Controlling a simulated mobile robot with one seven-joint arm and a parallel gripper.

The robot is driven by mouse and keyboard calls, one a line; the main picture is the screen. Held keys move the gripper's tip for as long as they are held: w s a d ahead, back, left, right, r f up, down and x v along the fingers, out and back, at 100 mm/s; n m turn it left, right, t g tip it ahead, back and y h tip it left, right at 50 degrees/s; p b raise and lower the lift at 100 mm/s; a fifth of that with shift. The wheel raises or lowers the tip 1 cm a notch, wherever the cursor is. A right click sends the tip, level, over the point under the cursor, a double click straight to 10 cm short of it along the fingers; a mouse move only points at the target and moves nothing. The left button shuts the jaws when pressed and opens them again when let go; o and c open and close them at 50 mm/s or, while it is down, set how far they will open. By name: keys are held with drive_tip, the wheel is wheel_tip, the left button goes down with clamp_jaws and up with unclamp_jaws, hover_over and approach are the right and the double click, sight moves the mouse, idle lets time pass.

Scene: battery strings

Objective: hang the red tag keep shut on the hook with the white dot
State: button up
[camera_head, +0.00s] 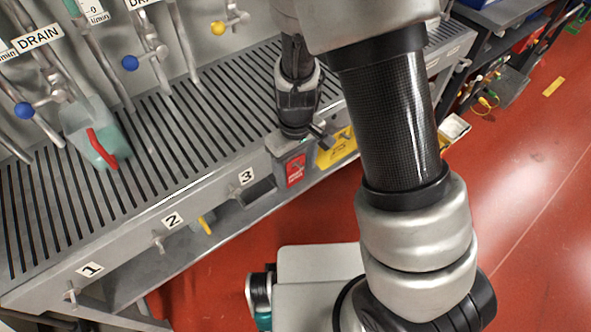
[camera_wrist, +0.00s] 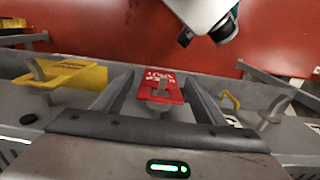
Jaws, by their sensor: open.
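The red tag (camera_head: 296,170) hangs at the front face of the grey bench, below my gripper (camera_head: 316,136). In the wrist view the red tag (camera_wrist: 152,80) shows between the two fingers of my gripper (camera_wrist: 158,78), with white lettering and a grey hook at its near part. The fingers stand open on either side of it; I cannot tell whether they touch it. Hooks stick out by label 1 (camera_head: 70,295) and label 2 (camera_head: 158,242). I cannot make out a white dot on any hook.
A yellow tag (camera_head: 337,148) hangs right of the red one. A small yellow handle (camera_head: 205,225) sticks out below the bench edge. The red floor ahead of the bench has free room.

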wheel_tip(320, 180, up, 15)
drive_tip(key=p, duration=0.3)
drive_tip(key=shift+r, duration=0.15)
drive_tip(key=s+d+r+m+t, duration=0.3)
drive_tip(key=s+d+r, duration=0.3)
drive_tip(key=r, duration=0.3)
drive_tip(key=s+d+r+m+t, duration=0.2)
drive_tip(key=s+d+r+m, duration=0.25)
drive_tip(key=r, duration=0.55)
wheel_tip(320, 180, up, 14)
drive_tip(key=s+d+p, duration=0.1)
drive_tip(key=p, duration=1.3)
drive_tip(key=shift+r+n+t+p, duration=0.15)
drive_tip(key=shift+n+t+p, duration=0.15)
drive_tip(key=shift+n, duration=0.05)
drive_tip(key=shift+s, duration=0.1)
